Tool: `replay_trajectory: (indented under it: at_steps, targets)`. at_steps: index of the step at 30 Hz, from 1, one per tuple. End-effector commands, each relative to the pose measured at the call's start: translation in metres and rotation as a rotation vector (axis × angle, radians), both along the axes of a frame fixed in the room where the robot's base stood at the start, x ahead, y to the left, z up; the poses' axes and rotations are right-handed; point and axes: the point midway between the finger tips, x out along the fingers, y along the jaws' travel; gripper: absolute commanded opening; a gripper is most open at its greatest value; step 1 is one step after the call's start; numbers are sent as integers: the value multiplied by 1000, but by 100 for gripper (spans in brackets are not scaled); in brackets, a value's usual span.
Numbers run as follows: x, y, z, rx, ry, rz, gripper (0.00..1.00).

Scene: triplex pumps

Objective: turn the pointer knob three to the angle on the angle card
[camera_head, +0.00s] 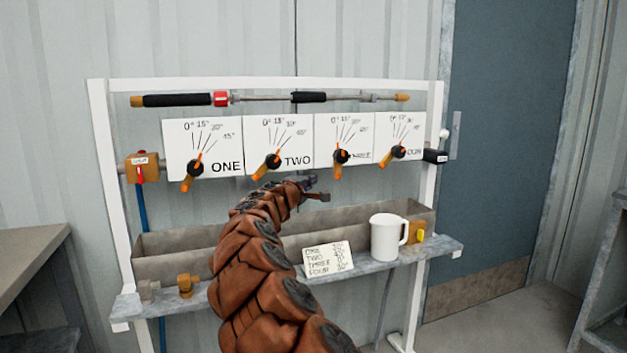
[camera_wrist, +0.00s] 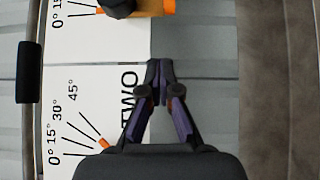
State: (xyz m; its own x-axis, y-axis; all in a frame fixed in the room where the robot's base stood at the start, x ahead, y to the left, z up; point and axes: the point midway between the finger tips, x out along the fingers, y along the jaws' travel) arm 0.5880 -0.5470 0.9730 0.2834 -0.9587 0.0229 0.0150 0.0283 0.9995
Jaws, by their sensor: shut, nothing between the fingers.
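Pointer knob three (camera_head: 341,156) is a black hub with an orange pointer on the white THREE panel (camera_head: 360,130). Its orange tip points nearly straight up, leaning slightly right, and its wider tail hangs below. In the wrist view, knob three (camera_wrist: 122,4) is cut off at the top edge. The angle card (camera_head: 328,259) stands on the shelf; its small handwriting, including the THREE line, is hard to read surely. My gripper (camera_head: 322,190) is below and left of knob three, apart from it. In the wrist view my gripper (camera_wrist: 160,68) has its fingertips together, empty.
Knobs one (camera_head: 195,165), two (camera_head: 273,161) and four (camera_head: 398,152) sit on neighbouring panels. A spray lance (camera_head: 270,98) lies across above. Below are a grey trough (camera_head: 180,255), a white mug (camera_head: 386,237) and brass fittings (camera_head: 186,286) on the shelf (camera_head: 440,250).

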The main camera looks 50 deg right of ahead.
Motion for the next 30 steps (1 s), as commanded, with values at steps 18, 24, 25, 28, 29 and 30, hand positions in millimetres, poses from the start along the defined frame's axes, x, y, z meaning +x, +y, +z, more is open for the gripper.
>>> replay_trajectory:
  at_steps: [18,24,25,28,29,30]
  targets:
    - [-14,46,0,-1,1,-2,0]
    - [-13,47,0,-1,0,-1,0]
    - [-13,47,0,-1,0,-1,0]
    - [-17,49,8,3,-10,-9,0]
    - [-20,51,14,6,-17,-16,0]
    - [-26,54,23,12,-32,-28,0]
